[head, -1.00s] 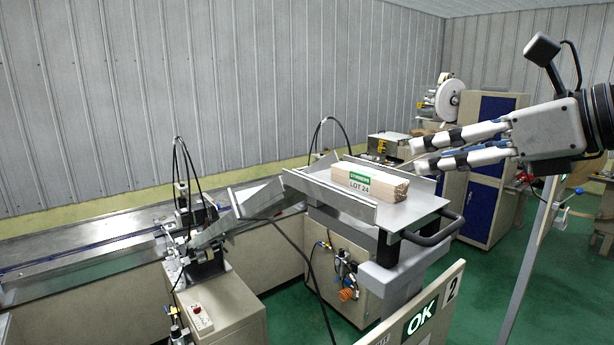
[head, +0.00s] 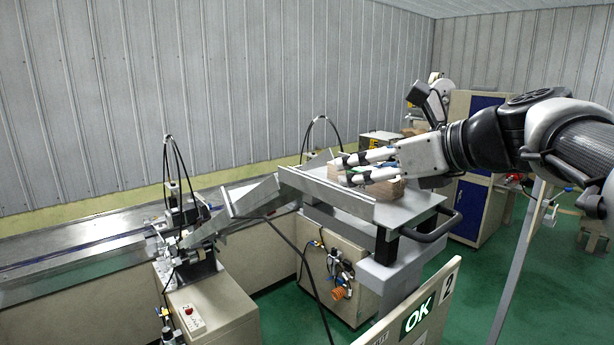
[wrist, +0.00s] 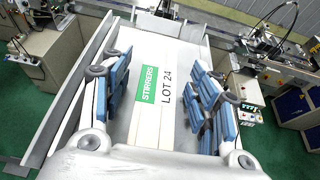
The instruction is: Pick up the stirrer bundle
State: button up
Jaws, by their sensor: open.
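The stirrer bundle (head: 388,192) is a pale wooden block lying on the metal tray table, partly hidden behind my gripper in the head view. In the wrist view the bundle (wrist: 168,118) shows its white wrap, with a green "STIRRERS" label and "LOT 24", between my fingers. My gripper (head: 345,170) is over the bundle, fingers spread and pointing left. In the wrist view my gripper (wrist: 163,88) is open, with blue-padded fingers on either side of the bundle and a gap visible on the right. I cannot tell how far down the fingers reach beside it.
The tray table (head: 405,217) has a raised front rail (head: 325,198) and a dark handle (head: 437,229) at its right. A metal chute (head: 245,202) slopes down left toward a machine. An "OK" panel (head: 417,318) stands in front. A cabinet (head: 470,205) stands behind.

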jog(key=shift+s, duration=0.1)
jog(key=c, duration=1.2)
jog(key=shift+r, duration=0.1)
